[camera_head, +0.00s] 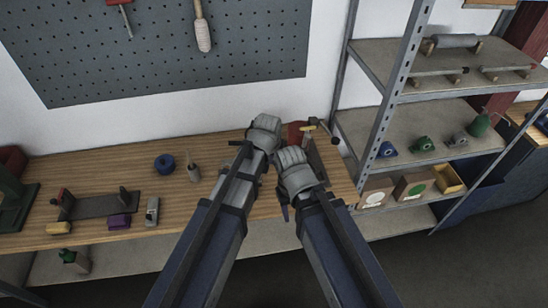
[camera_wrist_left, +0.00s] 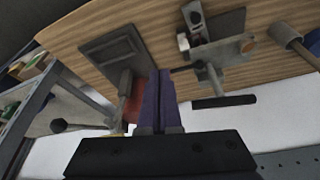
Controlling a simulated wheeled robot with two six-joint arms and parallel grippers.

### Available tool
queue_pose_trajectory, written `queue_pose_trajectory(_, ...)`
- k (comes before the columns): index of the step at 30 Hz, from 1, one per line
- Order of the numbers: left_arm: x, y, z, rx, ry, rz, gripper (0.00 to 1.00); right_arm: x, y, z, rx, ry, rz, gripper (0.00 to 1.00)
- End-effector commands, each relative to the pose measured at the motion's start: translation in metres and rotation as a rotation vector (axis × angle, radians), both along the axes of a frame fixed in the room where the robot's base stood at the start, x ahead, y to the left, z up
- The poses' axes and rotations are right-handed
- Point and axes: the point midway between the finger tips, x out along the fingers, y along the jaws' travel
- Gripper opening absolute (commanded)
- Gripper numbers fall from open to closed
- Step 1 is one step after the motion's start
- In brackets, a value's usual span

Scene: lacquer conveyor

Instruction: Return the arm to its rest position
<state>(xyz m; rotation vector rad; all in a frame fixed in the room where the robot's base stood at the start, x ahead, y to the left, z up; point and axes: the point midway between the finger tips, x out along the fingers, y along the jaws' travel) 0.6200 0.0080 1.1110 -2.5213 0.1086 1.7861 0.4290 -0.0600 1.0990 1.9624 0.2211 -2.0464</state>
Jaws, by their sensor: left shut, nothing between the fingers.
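My two arms rise from the bottom of the head view and lie close together over the right part of the wooden workbench (camera_head: 130,190).
A metal shelf unit (camera_head: 382,110) stands close on the right. A red object (camera_head: 294,131) is on the bench behind my wrists. A pegboard (camera_head: 160,50) hangs behind.

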Motion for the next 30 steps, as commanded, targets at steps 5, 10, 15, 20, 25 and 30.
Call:
queue_pose_trajectory(5, -0.002, 0.002, 0.008, 0.0, 0.0, 0.0, 0.0, 0.0, 0.0, 0.008, 0.001, 0.0, -0.002, 0.5)
queue_pose_trajectory(10, -0.001, 0.002, 0.007, 0.0, 0.0, 0.0, 0.0, 0.0, 0.0, 0.007, 0.001, 0.0, -0.002, 0.5)
queue_pose_trajectory(15, -0.017, 0.006, -0.008, 0.014, 0.025, -0.015, 0.0, 0.0, 0.0, -0.006, 0.0, 0.0, -0.002, 0.5)
queue_pose_trajectory(20, -0.083, 0.022, -0.057, 0.078, 0.143, -0.085, 0.0, 0.001, -0.001, -0.049, -0.003, -0.001, 0.001, 0.5)
queue_pose_trajectory(25, -0.151, 0.041, -0.096, 0.141, 0.28, -0.166, 0.0, 0.001, -0.002, -0.084, -0.006, -0.001, 0.004, 0.5)
queue_pose_trajectory(30, -0.186, 0.051, -0.11, 0.172, 0.361, -0.213, 0.0, 0.001, -0.003, -0.099, -0.007, -0.002, 0.006, 0.5)
